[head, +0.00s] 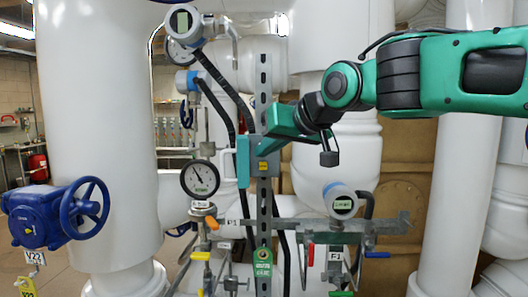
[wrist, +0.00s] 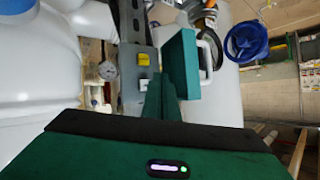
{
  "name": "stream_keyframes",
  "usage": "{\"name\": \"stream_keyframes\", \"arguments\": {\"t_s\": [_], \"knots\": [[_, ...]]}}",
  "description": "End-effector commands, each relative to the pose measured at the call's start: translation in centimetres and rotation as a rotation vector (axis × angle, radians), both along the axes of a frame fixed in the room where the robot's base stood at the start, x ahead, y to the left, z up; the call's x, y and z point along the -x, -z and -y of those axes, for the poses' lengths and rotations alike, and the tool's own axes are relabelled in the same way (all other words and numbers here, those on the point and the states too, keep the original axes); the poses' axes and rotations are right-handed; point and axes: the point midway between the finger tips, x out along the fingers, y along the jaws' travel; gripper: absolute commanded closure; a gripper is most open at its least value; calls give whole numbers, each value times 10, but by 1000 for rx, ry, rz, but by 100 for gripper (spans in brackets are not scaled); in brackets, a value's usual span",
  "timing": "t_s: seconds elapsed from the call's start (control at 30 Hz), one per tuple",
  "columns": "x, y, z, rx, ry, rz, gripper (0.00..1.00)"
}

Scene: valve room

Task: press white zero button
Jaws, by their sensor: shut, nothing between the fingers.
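A small grey box (head: 270,165) with a yellow patch is fixed to the upright metal strut, with a teal hinged-looking panel (head: 243,160) standing out at its left. In the wrist view the yellow patch (wrist: 143,58) and the teal panel (wrist: 181,62) show just beyond my fingers. My gripper (wrist: 161,80) is shut and empty, its tips close in front of the box beside the panel. In the head view my gripper (head: 266,148) reaches the box from the upper right and covers part of it.
A white handle (head: 226,166) sticks out left of the panel. A round pressure gauge (head: 200,178) stands lower left, and a transmitter (head: 341,201) lower right. A blue handwheel (head: 85,208) is at far left. Thick white pipes and black hoses crowd the strut.

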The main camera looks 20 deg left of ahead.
Motion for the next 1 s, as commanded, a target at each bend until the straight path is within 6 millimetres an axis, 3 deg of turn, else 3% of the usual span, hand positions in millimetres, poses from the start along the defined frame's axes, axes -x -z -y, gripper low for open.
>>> {"name": "stream_keyframes", "arguments": {"t_s": [0.23, 1.0], "knots": [[-11, 0, -2, 0, 0, 0, 100], [-11, 0, -2, 0, 0, 0, 100]]}}
